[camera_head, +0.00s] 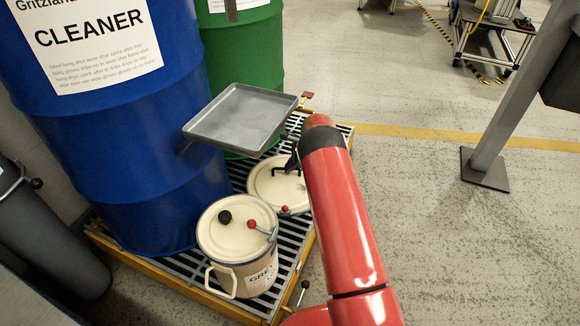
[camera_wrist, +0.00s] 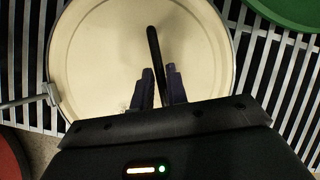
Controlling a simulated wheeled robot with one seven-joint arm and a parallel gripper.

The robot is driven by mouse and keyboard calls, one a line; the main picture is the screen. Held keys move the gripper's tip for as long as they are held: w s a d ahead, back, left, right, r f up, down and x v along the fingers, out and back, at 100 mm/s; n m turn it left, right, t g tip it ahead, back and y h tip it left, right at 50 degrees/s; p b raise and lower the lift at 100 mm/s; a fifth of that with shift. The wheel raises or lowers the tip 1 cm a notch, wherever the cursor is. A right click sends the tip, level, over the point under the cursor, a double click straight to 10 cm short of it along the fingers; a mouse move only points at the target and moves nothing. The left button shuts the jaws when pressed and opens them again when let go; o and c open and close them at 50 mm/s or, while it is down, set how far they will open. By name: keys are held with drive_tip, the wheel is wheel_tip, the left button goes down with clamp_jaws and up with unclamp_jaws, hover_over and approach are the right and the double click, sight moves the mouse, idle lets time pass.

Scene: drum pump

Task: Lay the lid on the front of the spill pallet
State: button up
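The lid is a round cream disc with a black bar handle. In the head view the lid (camera_head: 262,190) is over the grating behind the cream pail, partly hidden by my arm. In the wrist view the lid (camera_wrist: 100,60) fills the upper middle. I cannot tell whether the lid rests on something or hangs. The spill pallet (camera_head: 190,290) has a yellow frame and grey slats.
A cream pail (camera_head: 240,265) with a black knob and red-tipped lever stands at the pallet's front. Blue drum (camera_head: 130,150) and green drum (camera_head: 240,60) stand behind. A grey tray (camera_head: 235,118) juts out above the lid. A post (camera_head: 510,110) stands right.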

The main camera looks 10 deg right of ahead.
drive_tip(key=o, duration=0.3)
drive_tip(key=shift+r, duration=0.1)
drive_tip(key=p+v, duration=0.1)
drive_tip(key=v, duration=1.1)
drive_tip(key=shift+p, duration=0.4)
